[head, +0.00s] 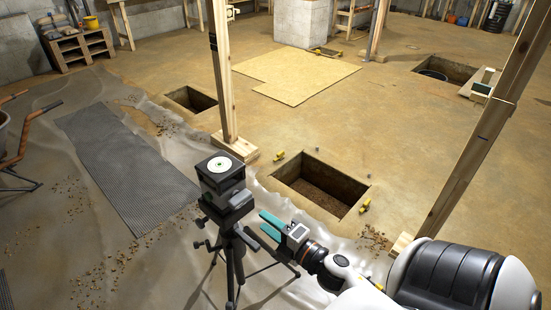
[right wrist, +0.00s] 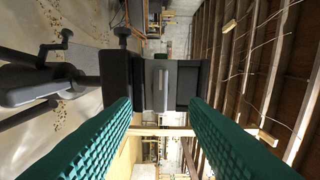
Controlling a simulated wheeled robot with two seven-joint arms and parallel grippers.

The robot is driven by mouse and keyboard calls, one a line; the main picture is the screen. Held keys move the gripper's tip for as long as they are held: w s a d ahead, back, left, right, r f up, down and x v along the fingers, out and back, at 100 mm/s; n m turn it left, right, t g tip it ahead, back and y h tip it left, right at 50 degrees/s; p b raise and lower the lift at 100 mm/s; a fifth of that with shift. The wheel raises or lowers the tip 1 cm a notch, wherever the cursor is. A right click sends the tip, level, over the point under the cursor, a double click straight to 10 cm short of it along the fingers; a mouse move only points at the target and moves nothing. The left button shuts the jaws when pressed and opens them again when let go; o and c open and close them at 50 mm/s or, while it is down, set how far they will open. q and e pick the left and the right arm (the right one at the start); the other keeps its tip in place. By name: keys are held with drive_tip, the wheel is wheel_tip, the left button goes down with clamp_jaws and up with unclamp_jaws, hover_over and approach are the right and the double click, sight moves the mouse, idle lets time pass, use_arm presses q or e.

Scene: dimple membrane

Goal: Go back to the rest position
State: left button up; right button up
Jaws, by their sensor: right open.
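My right gripper (head: 272,230) is open with teal fingers, low in the middle of the head view. Its fingers point left toward a black device on a tripod (head: 224,187), which has a white disc with a green centre on top. In the right wrist view the two textured teal fingers (right wrist: 160,135) are spread apart with nothing held between them. The black device (right wrist: 150,82) shows straight ahead beyond the fingertips, turned sideways in that view. I cannot tell whether the fingers touch it. My left gripper is not in view.
A rectangular pit (head: 320,186) lies behind my right gripper, with yellow blocks at its edges. Wooden posts stand at the centre (head: 222,90) and right (head: 480,140). A wheelbarrow (head: 15,145) is at the left edge. A dark ribbed mat strip (head: 125,165) covers the membrane.

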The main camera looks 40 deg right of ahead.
drive_tip(key=shift+s+d, duration=0.1)
drive_tip(key=shift+s, duration=1)
drive_tip(key=s+a+f+m+g+h+p, duration=0.1)
drive_tip(key=s+f+m+g, duration=0.25)
drive_tip(key=f, duration=0.55)
drive_tip(key=s+a+f+m+g+p, duration=0.15)
drive_tip(key=f+m, duration=0.25)
drive_tip(key=f, duration=0.5)
drive_tip(key=s+f+m+g+h+p, duration=0.1)
drive_tip(key=s+f+m+g, duration=0.2)
drive_tip(key=f, duration=0.7)
drive_tip(key=s+a+f+m+g+p, duration=0.1)
drive_tip(key=s+a+f+m+g, duration=0.1)
drive_tip(key=s, duration=0.5)
drive_tip(key=s+a+f+m+g+p, duration=0.1)
drive_tip(key=s+a+f+m+g, duration=0.1)
drive_tip(key=s+f+g, duration=0.2)
drive_tip(key=s+a+f+m+g+p, duration=0.1)
drive_tip(key=s+a+f+m+g, duration=0.1)
drive_tip(key=s+f, duration=0.5)
drive_tip(key=s+g, duration=0.1)
drive_tip(key=s, duration=0.4)
drive_tip(key=shift+a+f, duration=0.35)
